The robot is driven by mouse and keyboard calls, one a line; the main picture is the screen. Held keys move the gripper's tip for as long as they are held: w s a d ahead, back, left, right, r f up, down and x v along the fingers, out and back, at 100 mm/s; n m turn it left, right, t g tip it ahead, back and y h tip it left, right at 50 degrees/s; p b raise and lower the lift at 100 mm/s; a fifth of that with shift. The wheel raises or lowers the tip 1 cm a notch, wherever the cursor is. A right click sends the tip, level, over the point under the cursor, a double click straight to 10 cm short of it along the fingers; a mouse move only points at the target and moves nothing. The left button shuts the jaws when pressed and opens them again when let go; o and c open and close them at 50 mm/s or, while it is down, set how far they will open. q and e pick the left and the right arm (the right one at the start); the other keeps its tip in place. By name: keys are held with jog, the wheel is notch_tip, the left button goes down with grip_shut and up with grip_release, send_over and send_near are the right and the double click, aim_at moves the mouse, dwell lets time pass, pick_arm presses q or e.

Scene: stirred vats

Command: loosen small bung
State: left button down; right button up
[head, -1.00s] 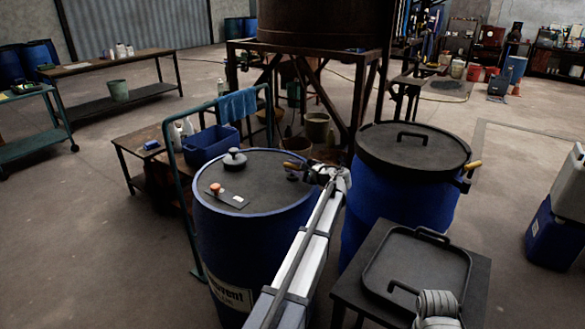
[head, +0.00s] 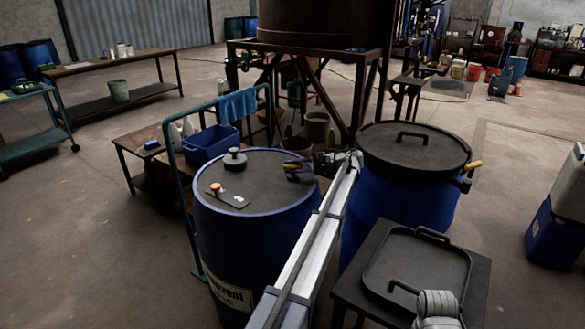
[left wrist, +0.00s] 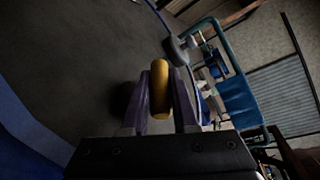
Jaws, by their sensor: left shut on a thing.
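The blue drum (head: 245,262) stands upright at the centre, with a dark top (head: 265,165). A black knobbed fitting (head: 235,159) sits near the top's back edge. My left gripper (head: 299,166) reaches over the drum's right part. It is shut on a yellow-handled tool (head: 291,167). In the left wrist view the yellow handle (left wrist: 160,88) stands between the two fingers of the left gripper (left wrist: 160,112). The small bung is hidden under the gripper and tool, so I cannot tell whether the tool is seated on it.
A dark tag with an orange-red cap (head: 215,187) lies on the drum's left part. A second blue drum with a handled black lid (head: 412,150) stands close at right. A green rail (head: 178,190) stands behind left. A small table with a black tray (head: 420,268) is at front right.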

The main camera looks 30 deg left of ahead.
aim_at(301, 166)
dwell(0.5)
pick_arm(q)
jog(key=c, duration=0.7)
grip_release()
jog(key=p+v, duration=0.1)
jog(key=v, duration=0.6)
jog(key=shift+w+r+p, duration=0.1)
jog(key=shift+p, duration=0.2)
jog(key=shift+d, duration=0.3)
